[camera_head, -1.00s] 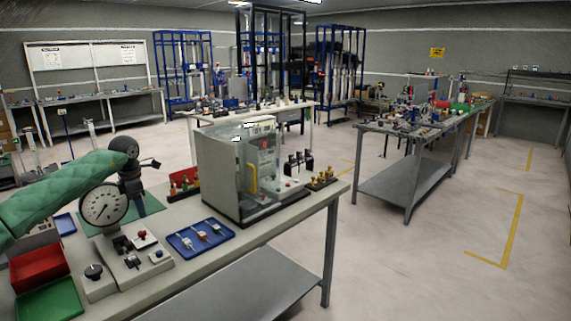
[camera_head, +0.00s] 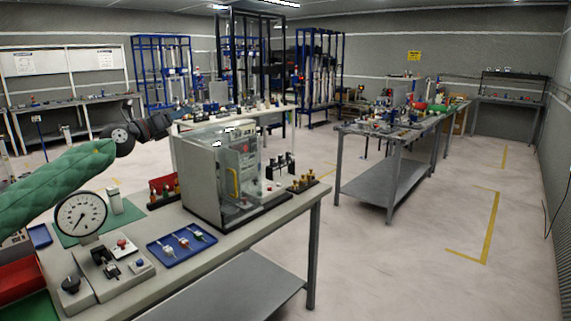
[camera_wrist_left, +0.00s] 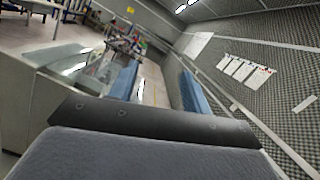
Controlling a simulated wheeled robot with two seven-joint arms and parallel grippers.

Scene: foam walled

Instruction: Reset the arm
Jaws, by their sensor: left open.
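My left arm (camera_head: 60,180), in a green padded sleeve, comes in from the left in the head view. Its gripper (camera_head: 163,122) is raised in front of the near bench's back edge, left of the clear-sided machine (camera_head: 222,175), and seems apart from everything. In the left wrist view the two blue fingers of the gripper (camera_wrist_left: 160,78) stand apart with nothing between them. My right gripper does not show.
The near bench (camera_head: 235,240) bears a dial gauge (camera_head: 80,216), a control box (camera_head: 108,270), a blue tray (camera_head: 182,243) with small parts, and a red bin (camera_head: 20,280). A second bench (camera_head: 385,180) stands farther right. The floor (camera_head: 420,255) at right is clear.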

